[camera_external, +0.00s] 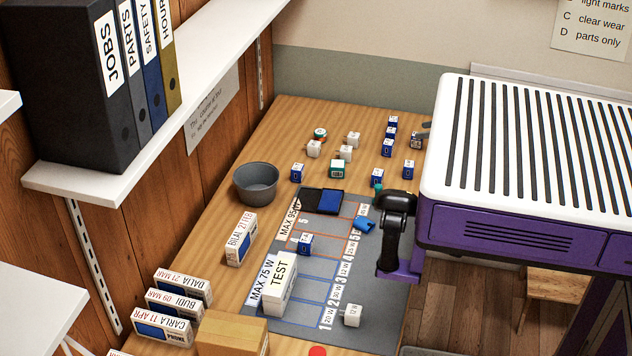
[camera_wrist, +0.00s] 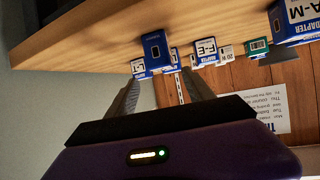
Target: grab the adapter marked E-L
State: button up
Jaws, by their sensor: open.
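Several small adapters stand on the table, among them blue ones at the far right, such as one (camera_external: 387,147) and another (camera_external: 408,169). Their marks are too small to read in the external view, so I cannot tell which is E-L. My gripper (camera_external: 421,138) is open beside this blue group. In the wrist view its two grey fingers (camera_wrist: 163,74) point toward a dark blue adapter (camera_wrist: 155,45), with nothing visibly held. Behind it stands a blue-and-white adapter (camera_wrist: 138,68) with a partly hidden mark. Others seem to read F-E (camera_wrist: 207,48) and A-M (camera_wrist: 301,14).
White adapters (camera_external: 354,139) and a green one (camera_external: 337,168) stand nearby. A grey bowl (camera_external: 256,184), a sorting mat (camera_external: 330,262) with a TEST box (camera_external: 280,283), and phone boxes (camera_external: 241,238) occupy the left and front. A shelf (camera_external: 150,140) with binders overhangs the left side.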

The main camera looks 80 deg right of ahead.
aim_at(400, 141)
jog(key=shift+s+f, duration=0.25)
jog(key=shift+s, duration=0.3)
jog(key=x, duration=0.2)
jog(key=b+x, duration=0.1)
jog(key=x, duration=0.1)
jog(key=a+x, duration=0.1)
jog(key=x, duration=0.1)
jog(key=shift+w+d+f+b, duration=0.1)
jog(key=shift+w+f+b, duration=0.05)
jog(key=shift+f+b, duration=0.15)
jog(key=shift+w+d+f, duration=0.1)
jog(key=shift+w+f, duration=0.05)
jog(key=shift+w, duration=0.4)
grip_shut()
